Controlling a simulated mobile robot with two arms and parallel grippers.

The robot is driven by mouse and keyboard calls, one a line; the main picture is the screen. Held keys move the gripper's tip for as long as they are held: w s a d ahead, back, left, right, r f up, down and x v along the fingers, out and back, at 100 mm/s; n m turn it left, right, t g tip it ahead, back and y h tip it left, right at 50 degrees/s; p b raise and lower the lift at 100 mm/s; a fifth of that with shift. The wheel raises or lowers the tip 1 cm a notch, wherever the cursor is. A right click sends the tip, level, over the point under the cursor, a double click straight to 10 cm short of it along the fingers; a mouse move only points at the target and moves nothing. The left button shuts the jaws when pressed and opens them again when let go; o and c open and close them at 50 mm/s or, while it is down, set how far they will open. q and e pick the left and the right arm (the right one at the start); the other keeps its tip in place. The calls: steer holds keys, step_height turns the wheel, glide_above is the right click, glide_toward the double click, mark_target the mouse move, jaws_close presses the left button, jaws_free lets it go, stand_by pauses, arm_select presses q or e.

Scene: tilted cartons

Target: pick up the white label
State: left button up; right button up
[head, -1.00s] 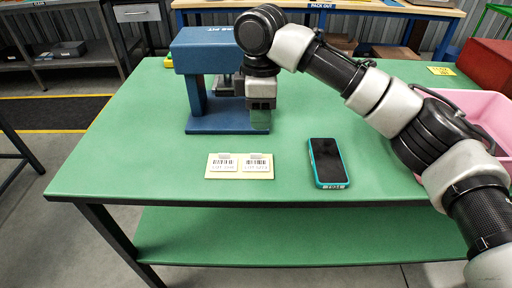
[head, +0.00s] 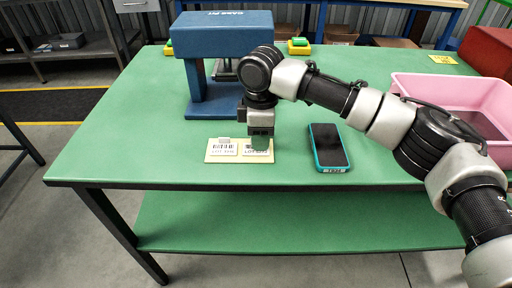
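Two white labels with barcodes and print sit side by side on a pale yellow card (head: 240,160) near the front edge of the green table. The left label (head: 223,147) is in full view. The right label (head: 252,153) is partly hidden by my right gripper (head: 260,143). The gripper points down over the right part of the card, its greenish fingertips close to that label. I cannot tell whether they touch it or how wide they are apart. My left gripper is out of view.
A blue press (head: 222,40) stands behind the card on the green table (head: 130,140). A phone in a teal case (head: 328,148) lies just right of the gripper. A pink bin (head: 430,85) is at the right. The table left of the card is clear.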

jaws_close()
steer(key=shift+r, duration=0.15)
